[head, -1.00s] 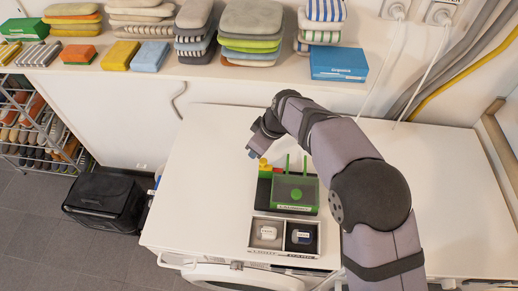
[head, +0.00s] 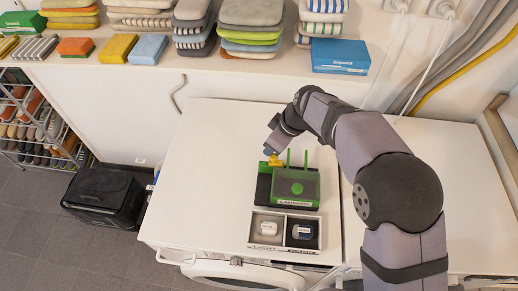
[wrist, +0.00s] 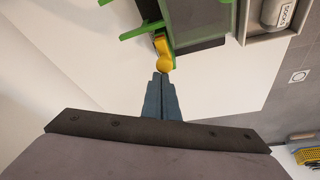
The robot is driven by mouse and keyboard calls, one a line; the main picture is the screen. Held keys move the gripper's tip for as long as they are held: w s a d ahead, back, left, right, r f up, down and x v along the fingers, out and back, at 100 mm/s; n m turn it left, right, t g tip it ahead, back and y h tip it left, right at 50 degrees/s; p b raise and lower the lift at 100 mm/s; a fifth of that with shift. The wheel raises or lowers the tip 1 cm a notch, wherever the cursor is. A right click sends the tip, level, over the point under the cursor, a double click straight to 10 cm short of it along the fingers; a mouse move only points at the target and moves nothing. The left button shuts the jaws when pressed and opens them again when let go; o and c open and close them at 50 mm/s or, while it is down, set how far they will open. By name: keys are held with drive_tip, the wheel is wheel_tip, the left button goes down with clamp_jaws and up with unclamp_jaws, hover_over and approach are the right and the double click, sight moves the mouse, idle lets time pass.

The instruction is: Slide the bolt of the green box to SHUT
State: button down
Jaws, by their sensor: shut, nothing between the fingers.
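The green box (head: 308,188) stands on the white worktop, on a black base, with two thin green posts at its back. Its yellow bolt (head: 276,160) sits at the back left of the box; the yellow round knob shows in the wrist view (wrist: 164,64). My gripper (head: 268,151) is shut and empty. Its blue fingertips (wrist: 161,77) are right at the knob, touching or nearly so, on its left side in the head view. The SHUT mark is not readable in either view.
A two-compartment tray (head: 284,247) with a white item and a dark item stands in front of the box. The white worktop (head: 210,170) is clear to the left. A shelf with stacked pads and a blue box (head: 340,57) runs along the back.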

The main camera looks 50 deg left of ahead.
idle(0.4)
drive_tip(key=s+a+r+p, duration=0.1)
drive_tip(key=a+p, duration=0.1)
drive_tip(key=a, duration=0.2)
drive_tip(key=s+b+v, duration=0.1)
drive_tip(key=b+v, duration=0.2)
drive_tip(key=v, duration=0.6)
drive_tip(key=shift+w+d+r+b, duration=0.3)
drive_tip(key=shift+w+b, duration=0.1)
drive_tip(key=shift+w, duration=0.05)
